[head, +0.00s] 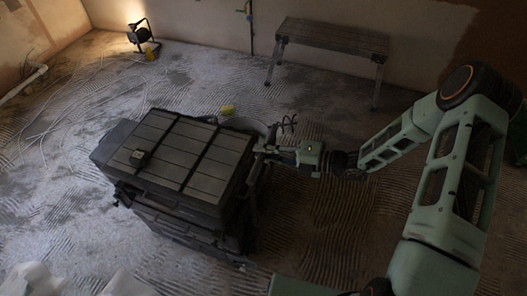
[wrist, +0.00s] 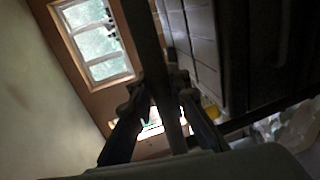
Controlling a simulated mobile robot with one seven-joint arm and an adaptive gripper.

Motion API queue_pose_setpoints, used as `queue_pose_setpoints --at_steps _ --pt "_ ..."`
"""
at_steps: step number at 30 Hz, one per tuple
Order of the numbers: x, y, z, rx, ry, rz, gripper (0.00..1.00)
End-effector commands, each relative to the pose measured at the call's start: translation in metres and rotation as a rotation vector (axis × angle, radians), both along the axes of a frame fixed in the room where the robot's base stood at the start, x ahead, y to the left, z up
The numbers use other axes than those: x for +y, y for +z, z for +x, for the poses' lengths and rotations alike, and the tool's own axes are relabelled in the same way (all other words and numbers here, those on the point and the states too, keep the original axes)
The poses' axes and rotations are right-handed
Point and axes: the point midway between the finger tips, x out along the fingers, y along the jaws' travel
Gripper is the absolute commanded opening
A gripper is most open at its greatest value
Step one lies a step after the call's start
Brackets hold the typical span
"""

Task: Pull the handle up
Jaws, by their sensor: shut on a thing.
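A dark stacked tool case (head: 185,150) with a slatted lid stands on the floor left of centre in the head view. My gripper (head: 262,149) is at the case's right side, near the lid's upper right corner. In the wrist view the gripper fingers (wrist: 165,112) lie on either side of a dark bar, the handle (wrist: 150,50), and are shut on it. The case side (wrist: 195,40) runs along the right of that view. The handle is too dark in the head view to make out how far it is raised.
A bucket (head: 243,124) with a yellow item (head: 227,110) on its rim stands behind the case. A bench (head: 333,37) and a lit work lamp (head: 141,36) are by the walls. White bags (head: 35,279) lie at lower left. Cables (head: 70,90) cross the left floor.

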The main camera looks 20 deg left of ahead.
Motion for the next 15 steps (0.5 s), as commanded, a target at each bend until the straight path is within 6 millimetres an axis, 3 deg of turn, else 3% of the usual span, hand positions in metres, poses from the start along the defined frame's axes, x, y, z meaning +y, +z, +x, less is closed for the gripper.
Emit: queue_pose_setpoints --at_steps 7,8,9,12,15 --pt "0.0008 0.0055 0.0017 -0.002 -0.002 0.012 0.0" --pt "0.0009 0.0058 0.0017 -0.003 -0.002 0.013 0.18" --pt "0.001 0.006 0.0018 -0.003 -0.002 0.013 0.22" --pt "0.0009 0.0055 0.0018 -0.003 -0.002 0.012 0.33" --pt "0.0009 0.0047 0.0015 -0.002 -0.002 0.01 0.34"
